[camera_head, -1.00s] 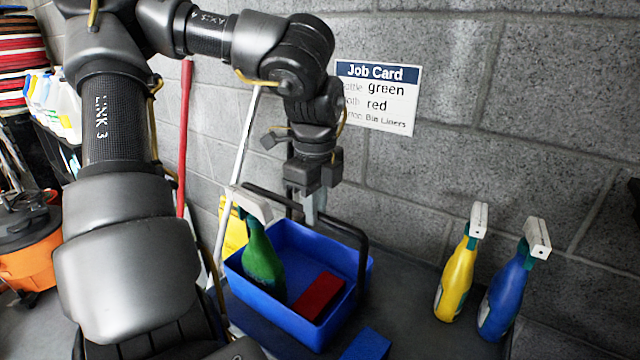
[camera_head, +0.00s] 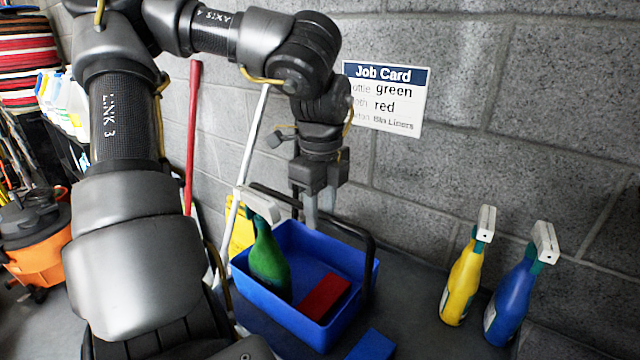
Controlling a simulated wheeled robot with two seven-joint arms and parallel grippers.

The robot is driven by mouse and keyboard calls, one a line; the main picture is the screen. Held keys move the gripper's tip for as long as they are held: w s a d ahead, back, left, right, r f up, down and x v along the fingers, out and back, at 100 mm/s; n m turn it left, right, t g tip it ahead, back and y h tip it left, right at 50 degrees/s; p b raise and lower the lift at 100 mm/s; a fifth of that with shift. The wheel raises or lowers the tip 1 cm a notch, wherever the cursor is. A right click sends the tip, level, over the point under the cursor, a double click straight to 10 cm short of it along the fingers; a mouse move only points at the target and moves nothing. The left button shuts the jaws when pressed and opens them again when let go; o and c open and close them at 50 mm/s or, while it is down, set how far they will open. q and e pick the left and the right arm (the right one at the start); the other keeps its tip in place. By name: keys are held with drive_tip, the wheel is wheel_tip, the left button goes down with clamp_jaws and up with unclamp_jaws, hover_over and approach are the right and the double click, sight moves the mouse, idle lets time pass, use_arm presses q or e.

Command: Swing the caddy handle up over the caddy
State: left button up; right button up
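The blue caddy (camera_head: 268,298) stands on a dark surface below my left gripper. Its black handle (camera_head: 345,228) is raised, its bar crossing above the caddy's back part and its right leg running down to the right side. A green spray bottle (camera_head: 268,262) and a red cloth (camera_head: 325,297) are in the caddy. My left gripper (camera_head: 318,214) points down at the handle bar, with its fingertips at the bar. One finger is partly hidden by the bar, so whether the fingers press on it is unclear. My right gripper is not in view.
A yellow spray bottle (camera_head: 462,282) and a blue one (camera_head: 512,298) stand to the right. A blue block-like item (camera_head: 371,345) lies in front of the caddy. A block wall with a job card (camera_head: 385,100) is close behind. Red and white poles lean at the left.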

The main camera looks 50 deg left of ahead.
use_arm(q)
wheel_tip(320, 180, up, 7)
drive_tip(key=p, duration=0.4)
drive_tip(key=shift+f, duration=0.2)
idle(0.3)
